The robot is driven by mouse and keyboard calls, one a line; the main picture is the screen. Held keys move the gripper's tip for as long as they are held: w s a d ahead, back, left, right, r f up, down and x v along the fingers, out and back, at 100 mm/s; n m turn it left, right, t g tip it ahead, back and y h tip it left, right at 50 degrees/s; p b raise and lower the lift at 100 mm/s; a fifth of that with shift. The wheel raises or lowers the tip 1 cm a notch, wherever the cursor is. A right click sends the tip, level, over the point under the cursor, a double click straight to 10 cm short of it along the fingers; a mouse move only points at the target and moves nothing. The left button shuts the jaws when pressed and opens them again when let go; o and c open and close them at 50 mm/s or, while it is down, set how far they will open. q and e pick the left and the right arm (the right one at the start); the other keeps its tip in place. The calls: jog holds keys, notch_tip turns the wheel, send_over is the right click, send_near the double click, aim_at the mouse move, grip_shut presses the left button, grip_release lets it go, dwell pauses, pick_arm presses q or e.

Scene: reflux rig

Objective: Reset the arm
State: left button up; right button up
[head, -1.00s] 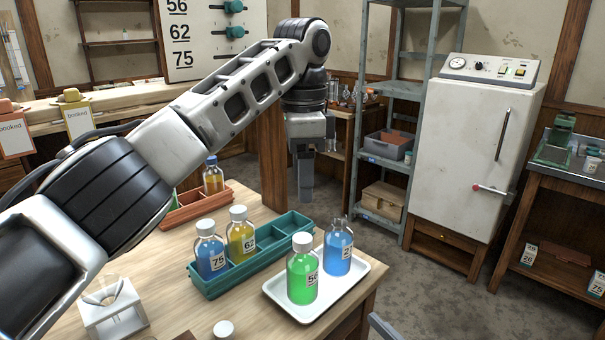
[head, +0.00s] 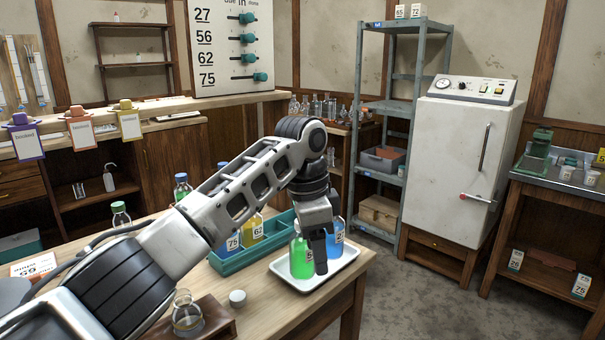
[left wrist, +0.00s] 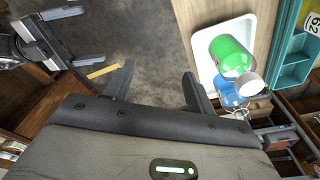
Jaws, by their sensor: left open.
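My left gripper (head: 320,262) points down in front of the tray in the head view, partly covering the bottles. In the left wrist view its fingers (left wrist: 158,85) are spread, with only floor between them. A green bottle (head: 300,255) and a blue bottle (head: 337,236) stand on the white tray (head: 285,268); the green one (left wrist: 232,55) and blue one (left wrist: 230,92) also show beside my gripper in the wrist view. My right gripper (left wrist: 75,37) appears at upper left there, its fingers apart and empty. It is out of the head view.
A teal rack (head: 232,265) holds blue and yellow bottles left of the tray. A flask (head: 187,315) and a white cap (head: 237,298) are near the table's front. A grey shelf (head: 393,110) and white cabinet (head: 465,150) stand behind. Floor at right is clear.

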pick_arm(q)
jog(key=s+d+f+n+t+h, duration=0.1)
jog(key=s+f+n+t+h, duration=0.2)
jog(key=f, duration=0.9)
jog(key=s+d+f+n+t+h, duration=0.1)
jog(key=s+f+n+h, duration=0.3)
jog(key=f, duration=0.7)
jog(key=s+a+f+n+t+y, duration=0.35)
jog(key=s+a+f+n, duration=0.2)
jog(key=s+a, duration=0.45)
jog(key=s+a+r+n+t+y, duration=0.1)
jog(key=s+a+r+t, duration=0.1)
jog(key=s+a, duration=0.6)
jog(key=shift+s+t, duration=0.5)
jog(key=shift+t, duration=0.05)
pick_arm(e)
jog(key=s+d+f+m+g+h, duration=0.1)
jog(key=s+d+f+g+h, duration=0.1)
jog(key=s+f, duration=0.3)
jog(key=s+d+f+m+g+h, duration=0.2)
jog(key=s+f, duration=0.4)
jog(key=f, duration=0.1)
jog(key=shift+d+f+g+h, duration=0.35)
jog(key=shift+d+g+h, duration=0.05)
